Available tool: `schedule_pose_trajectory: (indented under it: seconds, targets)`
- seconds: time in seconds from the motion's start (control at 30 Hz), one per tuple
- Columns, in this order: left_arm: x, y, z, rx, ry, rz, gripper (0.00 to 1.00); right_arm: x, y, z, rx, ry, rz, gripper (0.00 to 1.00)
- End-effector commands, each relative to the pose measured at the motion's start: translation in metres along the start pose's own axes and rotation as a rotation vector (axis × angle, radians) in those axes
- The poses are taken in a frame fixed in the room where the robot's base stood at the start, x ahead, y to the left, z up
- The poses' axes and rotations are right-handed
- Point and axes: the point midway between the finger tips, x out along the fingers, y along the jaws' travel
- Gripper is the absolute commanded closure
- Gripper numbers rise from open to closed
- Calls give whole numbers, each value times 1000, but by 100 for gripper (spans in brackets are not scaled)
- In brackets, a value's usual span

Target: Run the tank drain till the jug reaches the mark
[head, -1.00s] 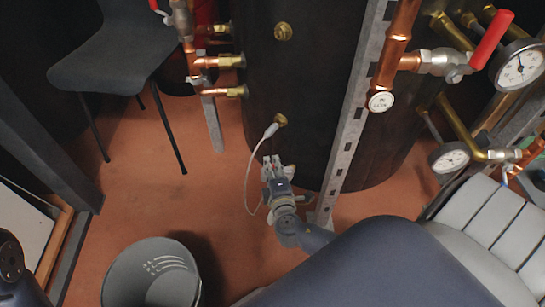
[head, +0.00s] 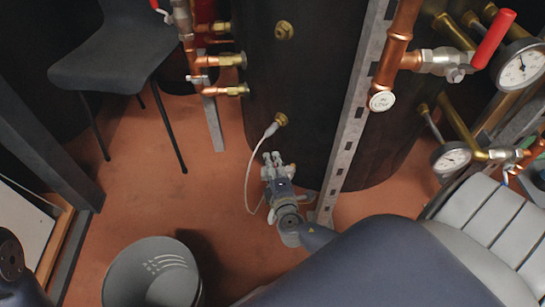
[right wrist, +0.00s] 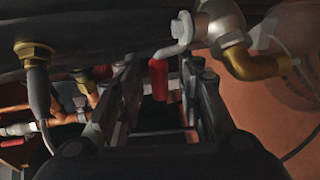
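The tank (head: 300,90) is the dark upright cylinder in the middle of the head view. In the right wrist view its drain valve (right wrist: 222,32) has a silver body, a brass elbow (right wrist: 250,66) and a red lever handle (right wrist: 159,82). My right gripper (head: 272,158) is low at the tank's front, and its fingers (right wrist: 160,68) are apart with the red handle showing between them. Contact with the handle cannot be told. The gripper hides the valve in the head view. My left gripper is out of view. I cannot make out a jug or its mark.
A thin pale cable (head: 249,175) runs from a brass fitting on the tank beside my right gripper. A slotted metal upright (head: 351,125) stands just right of it. A grey bucket (head: 120,280) and a dark chair (head: 115,55) stand left, with free floor between.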

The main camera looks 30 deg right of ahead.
Motion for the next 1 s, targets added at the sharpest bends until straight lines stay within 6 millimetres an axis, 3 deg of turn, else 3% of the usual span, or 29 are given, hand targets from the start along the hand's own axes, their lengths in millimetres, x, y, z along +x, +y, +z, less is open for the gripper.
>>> schedule_pose_trajectory:
  seconds: [0.17, 0.4, 0.6, 0.8, 1.0]
  targets:
    - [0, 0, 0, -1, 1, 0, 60, -21, -2, 0, 0, 2, -3, 66]
    - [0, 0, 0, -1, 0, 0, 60, -73, -2, 0, 0, 1, -5, 66]
    - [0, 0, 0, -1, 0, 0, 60, -106, -1, 0, -1, 1, -2, 66]
    - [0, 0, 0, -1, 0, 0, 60, -118, 0, 0, 0, 1, -1, 66]
    - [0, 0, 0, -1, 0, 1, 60, -119, 0, 0, 0, 1, 0, 66]
